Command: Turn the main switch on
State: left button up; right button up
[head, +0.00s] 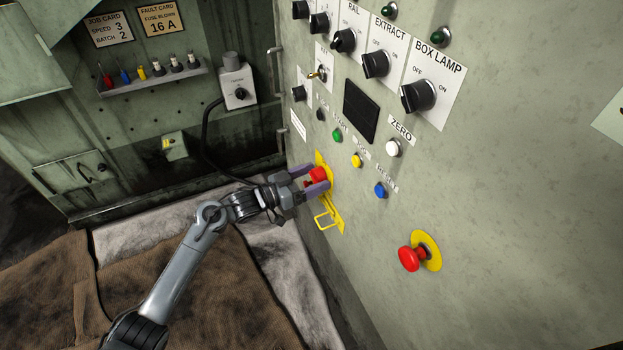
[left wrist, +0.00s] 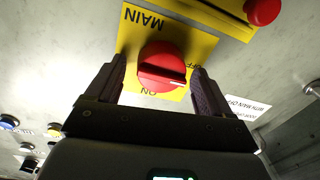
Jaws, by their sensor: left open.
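The main switch is a red rotary knob (left wrist: 162,67) on a yellow plate (left wrist: 186,28) marked MAIN, OFF and ON. The plate appears upside down in the left wrist view. In the head view the red knob (head: 318,174) is on the lower left of the grey panel, partly hidden by my gripper. My left gripper (head: 309,181) is open, with one finger on each side of the knob. In the left wrist view the fingers (left wrist: 160,85) stand apart from the knob, with gaps on both sides. The knob's white mark points to the lower right there. My right gripper is not in view.
A yellow hasp (head: 325,220) sticks out just below the switch. A red mushroom button (head: 412,258) on a yellow disc is to the lower right. Coloured buttons, including a blue one (head: 381,190), sit above. A black cable (head: 207,135) hangs behind my left arm.

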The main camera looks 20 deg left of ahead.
pick_arm(q)
jog(key=c, duration=1)
